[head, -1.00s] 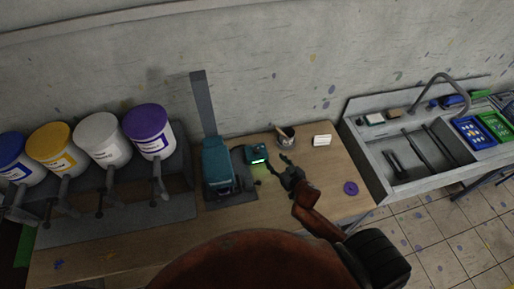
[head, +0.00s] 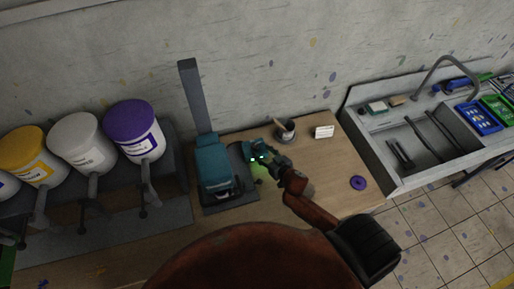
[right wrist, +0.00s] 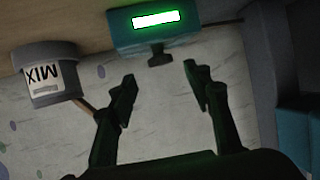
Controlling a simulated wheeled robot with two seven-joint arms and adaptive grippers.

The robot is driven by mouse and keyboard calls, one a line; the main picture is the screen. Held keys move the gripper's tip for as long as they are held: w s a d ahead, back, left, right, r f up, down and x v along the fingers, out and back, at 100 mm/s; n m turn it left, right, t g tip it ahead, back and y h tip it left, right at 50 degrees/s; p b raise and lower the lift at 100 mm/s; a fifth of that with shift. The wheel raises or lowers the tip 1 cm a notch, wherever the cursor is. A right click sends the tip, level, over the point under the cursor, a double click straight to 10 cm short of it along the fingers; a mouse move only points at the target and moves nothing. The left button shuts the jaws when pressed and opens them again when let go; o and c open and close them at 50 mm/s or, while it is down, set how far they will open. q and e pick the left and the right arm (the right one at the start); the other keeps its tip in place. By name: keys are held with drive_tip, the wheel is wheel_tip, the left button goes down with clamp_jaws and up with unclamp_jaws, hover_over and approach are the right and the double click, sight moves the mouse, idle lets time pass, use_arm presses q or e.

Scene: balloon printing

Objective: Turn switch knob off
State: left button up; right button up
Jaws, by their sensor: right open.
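The switch is a small teal box with a glowing green display (right wrist: 155,19), at the top of the right wrist view. Its dark knob (right wrist: 160,54) sticks out beside the display. My right gripper (right wrist: 160,78) is open, its two fingers spread on either side of the knob's line. The knob shows just beyond the fingertips, and the fingers do not appear to touch it. In the head view my right gripper (head: 272,160) overlaps the box, leaving mostly its green glow visible; the knob is hidden there. My left gripper is not in view.
A teal printing machine (head: 214,166) stands close left of the box. A cup marked MIX (right wrist: 50,82) with a stick stands nearby. Paint buckets stand left, a sink right.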

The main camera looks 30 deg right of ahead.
sight(256, 146)
drive_tip(key=x, duration=0.4)
drive_tip(key=shift+w+f, duration=0.2)
drive_tip(key=shift+w, duration=0.25)
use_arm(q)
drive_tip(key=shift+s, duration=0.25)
use_arm(e)
drive_tip(key=shift+w+a, duration=0.1)
drive_tip(key=shift+c, duration=0.5)
drive_tip(key=c, duration=1)
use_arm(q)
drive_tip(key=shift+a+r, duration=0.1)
